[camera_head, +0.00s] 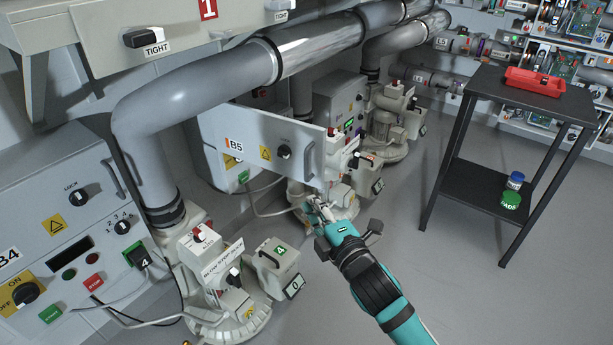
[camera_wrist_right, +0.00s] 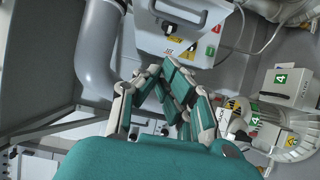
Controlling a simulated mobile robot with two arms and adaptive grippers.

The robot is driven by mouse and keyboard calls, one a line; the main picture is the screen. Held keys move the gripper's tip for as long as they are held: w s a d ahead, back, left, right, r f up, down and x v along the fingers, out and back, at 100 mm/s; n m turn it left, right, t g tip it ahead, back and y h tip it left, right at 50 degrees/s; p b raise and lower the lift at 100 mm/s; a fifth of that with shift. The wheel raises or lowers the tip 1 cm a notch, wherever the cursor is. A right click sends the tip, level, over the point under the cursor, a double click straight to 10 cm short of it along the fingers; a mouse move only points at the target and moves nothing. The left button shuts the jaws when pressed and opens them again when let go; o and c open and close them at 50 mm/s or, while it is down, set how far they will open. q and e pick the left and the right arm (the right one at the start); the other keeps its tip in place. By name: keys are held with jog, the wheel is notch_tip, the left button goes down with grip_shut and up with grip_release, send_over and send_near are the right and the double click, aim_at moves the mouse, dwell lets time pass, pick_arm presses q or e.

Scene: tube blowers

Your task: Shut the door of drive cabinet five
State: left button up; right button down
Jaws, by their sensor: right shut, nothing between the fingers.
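The door marked B5 (camera_head: 262,140), grey with an orange mark, a yellow warning sign, a dark knob and a bar handle, stands open at an angle from its cabinet (camera_head: 213,160) in the head view. How wide it stands open is hard to tell. My right gripper (camera_head: 316,203) is shut and empty, below the door's right end, apparently apart from it. Its closed fingers also show in the right wrist view (camera_wrist_right: 160,75), in front of a grey cabinet with a handle (camera_wrist_right: 180,14); I cannot read which one. My left gripper is not in view.
Cabinet B4 (camera_head: 60,235) stands at the left. Blower machines (camera_head: 215,275) and cables stand low nearby. A black table (camera_head: 520,95) with a red tray (camera_head: 534,82) is at right; the floor between is clear.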

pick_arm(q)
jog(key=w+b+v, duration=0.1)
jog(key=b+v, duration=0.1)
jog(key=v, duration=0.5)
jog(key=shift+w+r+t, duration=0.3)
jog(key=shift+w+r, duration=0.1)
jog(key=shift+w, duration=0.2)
pick_arm(e)
jog(key=w+d+x, duration=0.1)
jog(key=d+x, duration=0.1)
jog(key=x, duration=1)
jog(key=shift+d, duration=0.25)
jog(key=shift+d+f, duration=0.1)
